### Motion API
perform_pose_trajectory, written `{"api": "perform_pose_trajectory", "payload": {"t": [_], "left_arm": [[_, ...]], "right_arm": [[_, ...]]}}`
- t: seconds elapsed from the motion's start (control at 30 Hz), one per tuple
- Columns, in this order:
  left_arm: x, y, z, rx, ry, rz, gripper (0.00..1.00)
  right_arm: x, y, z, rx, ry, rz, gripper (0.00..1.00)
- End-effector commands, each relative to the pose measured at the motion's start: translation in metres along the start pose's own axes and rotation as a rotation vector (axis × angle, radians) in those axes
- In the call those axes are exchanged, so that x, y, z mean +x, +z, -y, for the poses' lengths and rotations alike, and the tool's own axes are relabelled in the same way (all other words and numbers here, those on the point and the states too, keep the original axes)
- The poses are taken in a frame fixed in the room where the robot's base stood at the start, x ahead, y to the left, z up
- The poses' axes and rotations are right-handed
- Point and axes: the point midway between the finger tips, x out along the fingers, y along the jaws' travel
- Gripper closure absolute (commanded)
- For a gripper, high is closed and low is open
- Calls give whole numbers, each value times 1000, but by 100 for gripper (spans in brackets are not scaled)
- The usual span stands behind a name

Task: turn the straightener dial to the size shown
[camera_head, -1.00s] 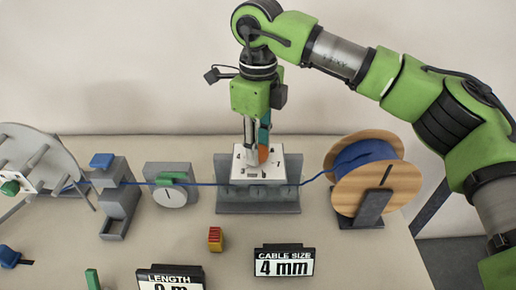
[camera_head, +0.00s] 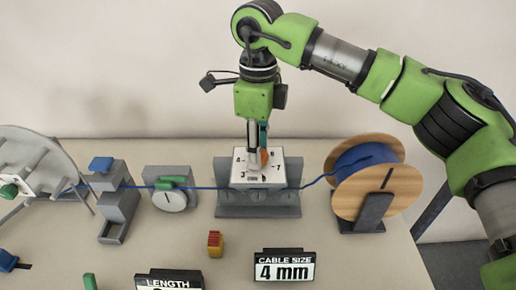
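The straightener (camera_head: 225,199) is a grey block with a white numbered dial plate on top (camera_head: 240,178), at the middle of the table. The figures 3, 4, 7 and 8 show around the plate. An orange part, apparently the dial knob (camera_head: 264,157), shows at the fingers of my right gripper (camera_head: 257,155). The gripper points straight down at the plate and hides part of the dial, so its pointer cannot be read. Whether the fingers are closed on the knob is unclear. My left gripper is out of view.
A blue cable (camera_head: 318,180) runs from a wooden spool (camera_head: 408,188) through the straightener, past a grey gauge (camera_head: 171,201) and a grey stand (camera_head: 117,211), to a large reel (camera_head: 40,160). A red-yellow block (camera_head: 215,243) and a length sign (camera_head: 170,281) stand in front.

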Motion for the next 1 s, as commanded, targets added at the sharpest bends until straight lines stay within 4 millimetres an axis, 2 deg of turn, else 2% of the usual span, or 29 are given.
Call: {"api": "perform_pose_trajectory", "payload": {"t": [0.37,0.47,0.57,0.8,1.0], "left_arm": [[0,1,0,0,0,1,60],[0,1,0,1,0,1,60],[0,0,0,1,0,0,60],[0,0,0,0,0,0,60],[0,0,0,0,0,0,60]], "right_arm": [[0,0,0,1,0,0,55],[-6,0,0,1,0,0,55],[-20,0,1,2,-3,1,55],[-72,0,0,3,-3,2,55],[-106,0,0,2,-1,1,55]]}}
